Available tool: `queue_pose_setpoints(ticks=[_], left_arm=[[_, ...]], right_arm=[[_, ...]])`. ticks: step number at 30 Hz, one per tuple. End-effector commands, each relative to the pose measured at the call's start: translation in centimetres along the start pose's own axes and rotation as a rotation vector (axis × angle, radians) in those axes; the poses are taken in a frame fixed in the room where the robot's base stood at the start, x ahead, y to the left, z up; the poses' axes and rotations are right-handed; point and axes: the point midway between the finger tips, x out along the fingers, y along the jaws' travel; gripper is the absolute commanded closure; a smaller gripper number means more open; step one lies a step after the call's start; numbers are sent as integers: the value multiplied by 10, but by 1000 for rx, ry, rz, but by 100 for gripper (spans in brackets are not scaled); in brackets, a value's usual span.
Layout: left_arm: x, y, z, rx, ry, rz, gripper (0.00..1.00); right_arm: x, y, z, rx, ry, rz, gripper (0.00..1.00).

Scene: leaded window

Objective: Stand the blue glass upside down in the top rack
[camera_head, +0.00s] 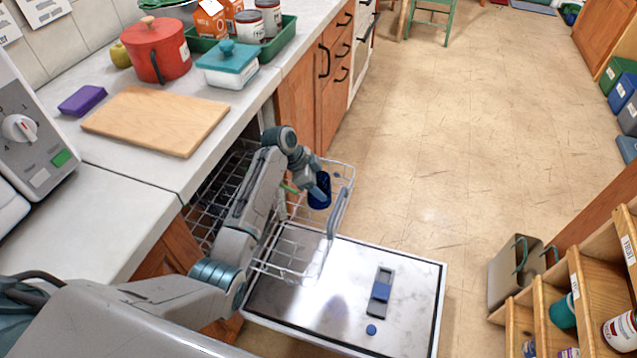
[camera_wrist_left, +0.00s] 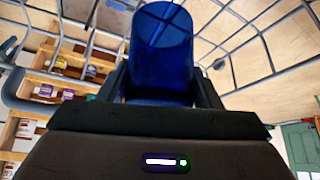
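The blue glass (camera_head: 319,191) is at the right side of the pulled-out top rack (camera_head: 290,262) of the dishwasher. My left gripper (camera_head: 313,190) is at the glass. In the left wrist view the blue glass (camera_wrist_left: 162,55) stands between the two fingers of the left gripper (camera_wrist_left: 160,88), which sit against its sides. Rack wires show around and beyond the glass. I cannot tell from the head view whether the glass rests on the rack wires. My right gripper is not in view.
The open dishwasher door (camera_head: 400,290) lies below the rack. The counter holds a cutting board (camera_head: 155,120), a red pot (camera_head: 156,50) and a teal-lidded box (camera_head: 228,65).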

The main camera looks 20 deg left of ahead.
Motion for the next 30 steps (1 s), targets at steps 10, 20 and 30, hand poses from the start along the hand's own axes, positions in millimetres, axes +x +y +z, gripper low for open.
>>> queue_pose_setpoints(ticks=[10, 20, 30], left_arm=[[0, 0, 0, 0, -1, 1, 18], [-27, 0, -15, 1, -1, 0, 18], [-72, 0, -41, 0, 0, 0, 18]], right_arm=[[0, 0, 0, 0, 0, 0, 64], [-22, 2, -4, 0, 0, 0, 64], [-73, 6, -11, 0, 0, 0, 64]])
